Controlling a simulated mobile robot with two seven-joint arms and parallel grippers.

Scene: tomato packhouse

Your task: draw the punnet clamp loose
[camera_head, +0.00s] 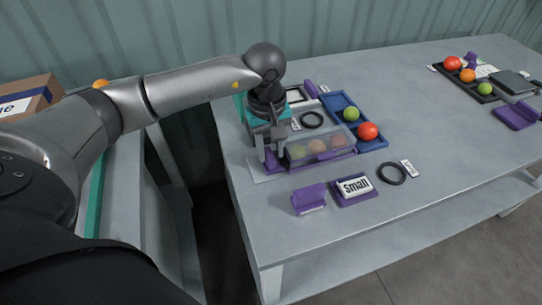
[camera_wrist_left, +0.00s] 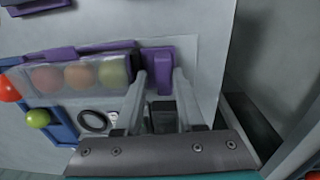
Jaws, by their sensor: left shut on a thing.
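The clear punnet (camera_head: 320,157) lies near the table's left end, with several tomatoes in a row behind its clear wall. It also shows in the left wrist view (camera_wrist_left: 100,72). The purple punnet clamp (camera_wrist_left: 158,56) sits at the punnet's end, and part of it shows in the head view (camera_head: 272,160). My left gripper (camera_head: 272,152) reaches down over it. In the left wrist view its two fingers (camera_wrist_left: 160,88) are shut on the clamp, one on each side. I cannot tell whether the clamp still touches the punnet. My right gripper is not in view.
A blue tray (camera_head: 376,145) with a green and a red tomato stands behind the punnet. In front are a purple block (camera_head: 309,199), a "Small" label holder (camera_head: 353,189) and a black ring (camera_head: 392,173). The table's left edge is close; its middle right is clear.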

